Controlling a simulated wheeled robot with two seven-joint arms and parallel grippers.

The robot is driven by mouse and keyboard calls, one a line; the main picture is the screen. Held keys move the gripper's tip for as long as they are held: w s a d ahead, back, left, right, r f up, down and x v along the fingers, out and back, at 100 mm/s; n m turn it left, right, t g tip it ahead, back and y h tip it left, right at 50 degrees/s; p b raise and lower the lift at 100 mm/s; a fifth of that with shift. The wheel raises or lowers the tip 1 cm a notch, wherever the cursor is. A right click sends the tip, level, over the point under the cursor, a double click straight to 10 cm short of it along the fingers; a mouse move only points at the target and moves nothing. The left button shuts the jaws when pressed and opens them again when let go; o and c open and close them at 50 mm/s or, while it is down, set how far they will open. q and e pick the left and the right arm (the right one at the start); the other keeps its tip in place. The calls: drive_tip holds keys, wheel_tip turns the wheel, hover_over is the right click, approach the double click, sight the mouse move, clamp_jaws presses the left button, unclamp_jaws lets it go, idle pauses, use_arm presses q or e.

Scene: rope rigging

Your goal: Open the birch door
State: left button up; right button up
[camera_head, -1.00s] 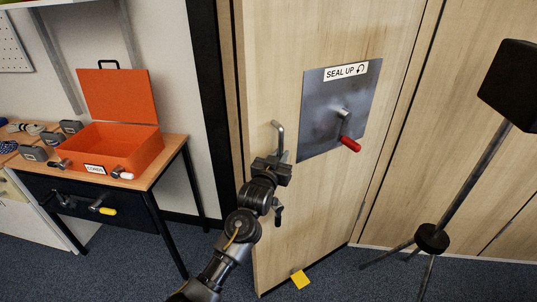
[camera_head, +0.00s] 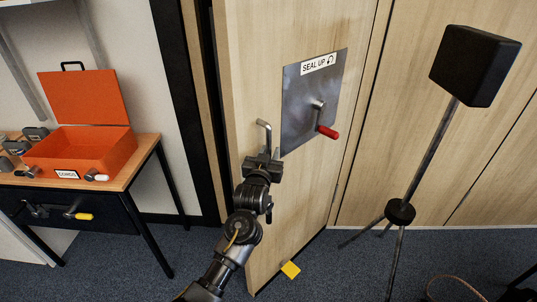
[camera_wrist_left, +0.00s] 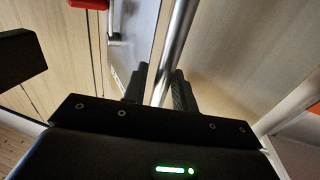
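The birch door (camera_head: 245,80) stands ajar, swung toward me, its free edge at the left and hinge side at the right. It carries a bent silver handle (camera_head: 265,128) near that free edge, and a grey metal plate (camera_head: 296,118) labelled "SEAL UP" with a red-gripped crank (camera_head: 327,131). My left gripper (camera_head: 262,160) is at the handle. In the left wrist view its fingers (camera_wrist_left: 160,88) are closed around the handle's silver bar (camera_wrist_left: 178,40). My right gripper is in neither view.
A yellow wedge (camera_head: 290,270) lies on the carpet at the door's foot. A black box on a tripod stand (camera_head: 430,150) stands right of the door. At left is a table (camera_head: 145,150) with an open orange case (camera_head: 85,145). Carpet is clear between door and tripod.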

use_arm(q)
drive_tip(key=shift+o, duration=0.5)
drive_tip(key=shift+f, duration=0.1)
drive_tip(key=shift+s+a+p, duration=0.1)
drive_tip(key=shift+s+p, duration=0.2)
drive_tip(key=shift+p, duration=0.05)
drive_tip(key=s+a+p, duration=0.1)
drive_tip(key=s+p, duration=0.5)
drive_tip(key=s, duration=0.4)
drive_tip(key=shift+a+p, duration=0.25)
drive_tip(key=shift+p, duration=0.15)
drive_tip(key=shift+c, duration=0.4)
